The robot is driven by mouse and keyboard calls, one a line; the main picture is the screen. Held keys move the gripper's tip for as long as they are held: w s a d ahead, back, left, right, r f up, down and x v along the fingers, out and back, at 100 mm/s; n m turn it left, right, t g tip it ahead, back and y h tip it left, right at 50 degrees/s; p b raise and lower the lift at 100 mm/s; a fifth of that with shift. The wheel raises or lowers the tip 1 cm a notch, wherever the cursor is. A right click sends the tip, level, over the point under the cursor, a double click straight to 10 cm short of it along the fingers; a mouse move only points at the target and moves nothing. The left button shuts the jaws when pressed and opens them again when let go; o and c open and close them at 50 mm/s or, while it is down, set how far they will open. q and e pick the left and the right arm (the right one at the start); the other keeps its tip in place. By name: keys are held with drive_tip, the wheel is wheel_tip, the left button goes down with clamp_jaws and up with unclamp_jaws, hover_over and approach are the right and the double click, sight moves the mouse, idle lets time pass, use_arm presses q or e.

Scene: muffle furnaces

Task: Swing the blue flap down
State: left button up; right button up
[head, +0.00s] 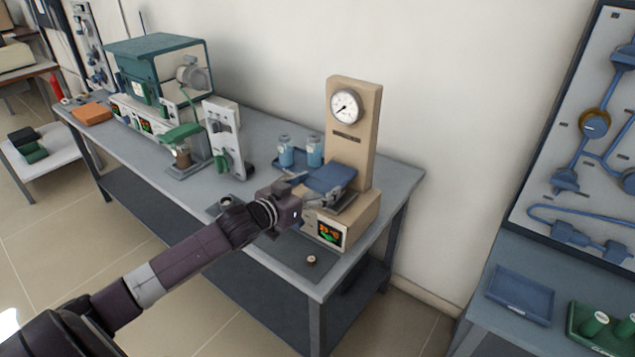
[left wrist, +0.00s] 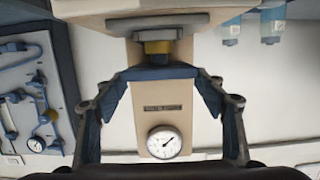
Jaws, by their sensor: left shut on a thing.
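The blue flap (head: 331,177) sits on the front of a beige press-like device (head: 354,130) with a round dial, above the device's base. It lies roughly level, slightly tilted. My left gripper (head: 318,190) reaches it from the left and is shut on it. In the left wrist view, the gripper (left wrist: 160,82) has one finger on each side of the blue flap (left wrist: 157,72), with the dial column behind it. The fingers partly hide the flap's edges. My right gripper is not in view.
Two blue-capped jars (head: 286,152) stand on a blue tray left of the device. A white stand (head: 224,138) and a green furnace (head: 158,70) are farther left. The grey bench (head: 262,142) has some free room. A separate bench with a blue tray (head: 519,294) is at right.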

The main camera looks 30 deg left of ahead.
use_arm(q)
drive_tip(key=shift+s+f, duration=0.15)
drive_tip(key=shift+f, duration=0.4)
drive_tip(key=shift+s+f, duration=0.15)
drive_tip(key=shift+f, duration=0.4)
drive_tip(key=o, duration=1.4)
drive_tip(key=shift+o, duration=1.6)
drive_tip(key=shift+w+r, duration=0.1)
drive_tip(key=shift+r, duration=0.25)
drive_tip(key=v, duration=1.2)
drive_tip(key=shift+a, duration=0.1)
